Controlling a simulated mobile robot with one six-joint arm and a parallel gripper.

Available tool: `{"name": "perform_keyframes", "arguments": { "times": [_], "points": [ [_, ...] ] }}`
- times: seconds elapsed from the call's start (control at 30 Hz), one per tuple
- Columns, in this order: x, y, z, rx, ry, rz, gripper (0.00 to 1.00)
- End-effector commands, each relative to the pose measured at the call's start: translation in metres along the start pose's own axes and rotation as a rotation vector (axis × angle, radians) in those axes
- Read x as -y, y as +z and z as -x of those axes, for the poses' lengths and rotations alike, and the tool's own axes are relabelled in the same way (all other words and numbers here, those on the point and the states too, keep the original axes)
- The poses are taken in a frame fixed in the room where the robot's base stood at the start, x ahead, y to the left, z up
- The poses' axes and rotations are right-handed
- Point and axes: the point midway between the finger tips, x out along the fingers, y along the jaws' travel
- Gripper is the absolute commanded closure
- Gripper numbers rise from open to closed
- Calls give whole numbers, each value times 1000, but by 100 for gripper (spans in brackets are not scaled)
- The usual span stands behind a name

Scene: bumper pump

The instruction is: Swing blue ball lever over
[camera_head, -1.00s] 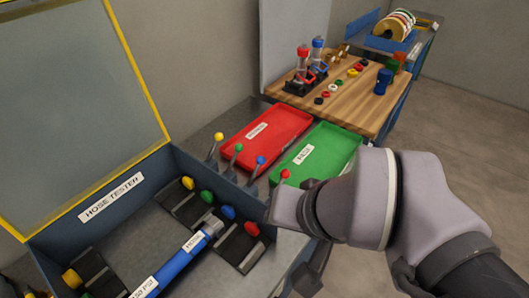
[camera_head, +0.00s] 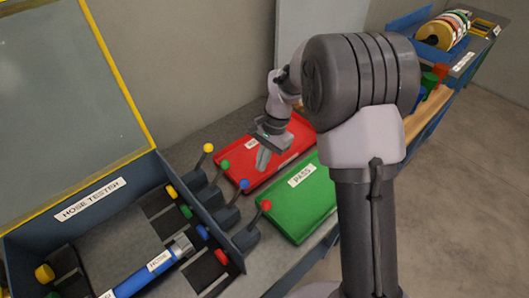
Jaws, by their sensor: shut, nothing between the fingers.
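Yellow (camera_head: 208,148), green (camera_head: 225,165) and red (camera_head: 266,205) ball levers stand in the same row with similar lean. My gripper (camera_head: 263,159) is shut and empty, fingers pointing down over the red tray, beyond the blue ball and apart from it. My arm hides part of the red tray and bench.
A red tray (camera_head: 290,152) and a green tray labelled PASS (camera_head: 310,212) lie right of the levers. Inside the tester a blue hose (camera_head: 135,284) lies beside coloured knobs; its yellow-framed lid (camera_head: 65,90) is open.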

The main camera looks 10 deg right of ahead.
Motion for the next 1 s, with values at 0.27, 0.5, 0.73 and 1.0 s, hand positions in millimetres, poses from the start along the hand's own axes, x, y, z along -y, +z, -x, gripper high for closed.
{"name": "perform_keyframes", "arguments": {
  "times": [0.27,0.5,0.73,1.0],
  "points": [
    [1,14,-38,-2,-3,3,100],
    [0,36,-29,-1,-2,1,100],
    [0,38,-27,0,-1,0,100],
    [1,40,-26,-18,3,3,100]
  ]
}}
